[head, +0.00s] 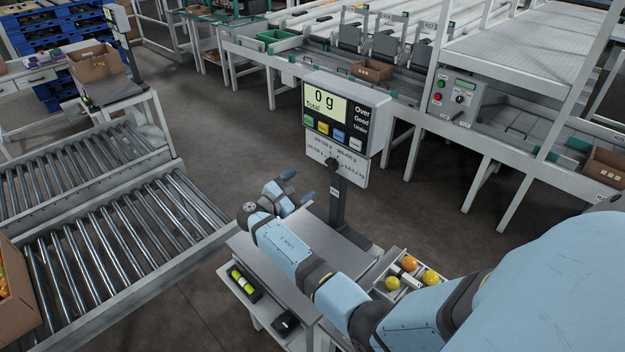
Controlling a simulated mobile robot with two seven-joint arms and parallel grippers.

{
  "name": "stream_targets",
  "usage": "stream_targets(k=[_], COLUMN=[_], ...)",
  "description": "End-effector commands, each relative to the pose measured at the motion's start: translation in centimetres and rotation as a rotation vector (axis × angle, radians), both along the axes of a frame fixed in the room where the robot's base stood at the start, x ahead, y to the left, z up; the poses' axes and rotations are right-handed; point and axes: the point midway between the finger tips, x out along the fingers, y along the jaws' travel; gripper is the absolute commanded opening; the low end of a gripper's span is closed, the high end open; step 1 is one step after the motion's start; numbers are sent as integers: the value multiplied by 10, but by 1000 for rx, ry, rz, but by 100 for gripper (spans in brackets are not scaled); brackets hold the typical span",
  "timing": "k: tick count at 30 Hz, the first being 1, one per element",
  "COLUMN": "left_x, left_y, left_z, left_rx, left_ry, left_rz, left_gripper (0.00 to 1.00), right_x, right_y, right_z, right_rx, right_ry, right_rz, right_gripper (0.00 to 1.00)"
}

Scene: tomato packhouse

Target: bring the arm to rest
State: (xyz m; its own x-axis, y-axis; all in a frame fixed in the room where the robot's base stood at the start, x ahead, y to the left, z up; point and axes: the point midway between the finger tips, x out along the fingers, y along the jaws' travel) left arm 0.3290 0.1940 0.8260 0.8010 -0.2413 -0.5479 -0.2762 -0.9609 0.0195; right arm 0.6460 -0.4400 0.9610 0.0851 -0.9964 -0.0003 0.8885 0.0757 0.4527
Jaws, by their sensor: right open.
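My right arm, light blue, reaches in from the lower right over the small weighing table (250,245). My right gripper (299,187) is at its far end, just left of the scale's post, with its blue-tipped fingers apart. I see nothing between the fingers. The scale display (325,108) reads 0 g. Part of the table top is hidden under my arm. My left gripper is not in view.
A small tray with yellow and orange tomatoes (410,263) stands close beside my forearm. Roller conveyors (100,250) lie to the left, with a cardboard box (15,300) on them. A control box (453,98) and sorting line are behind. Dark floor (240,130) lies open between.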

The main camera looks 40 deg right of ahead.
Motion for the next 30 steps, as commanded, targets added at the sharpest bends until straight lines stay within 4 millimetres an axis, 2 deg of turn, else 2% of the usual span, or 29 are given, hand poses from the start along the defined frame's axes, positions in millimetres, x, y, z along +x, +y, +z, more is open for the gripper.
stream_targets(k=[3,6,24,27,30], left_x=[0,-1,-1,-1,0], left_y=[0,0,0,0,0], left_z=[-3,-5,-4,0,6], left_rx=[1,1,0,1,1], left_ry=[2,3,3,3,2], left_rz=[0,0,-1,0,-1], left_gripper=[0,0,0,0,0], right_x=[-1,-2,-3,-10,-28], right_y=[13,18,20,20,24], right_z=[-1,0,-2,-15,-46], right_rx=[0,1,5,51,172], right_ry=[0,0,-2,-24,-84], right_rz=[1,0,5,43,128], right_gripper=[72,72,72,72,72])
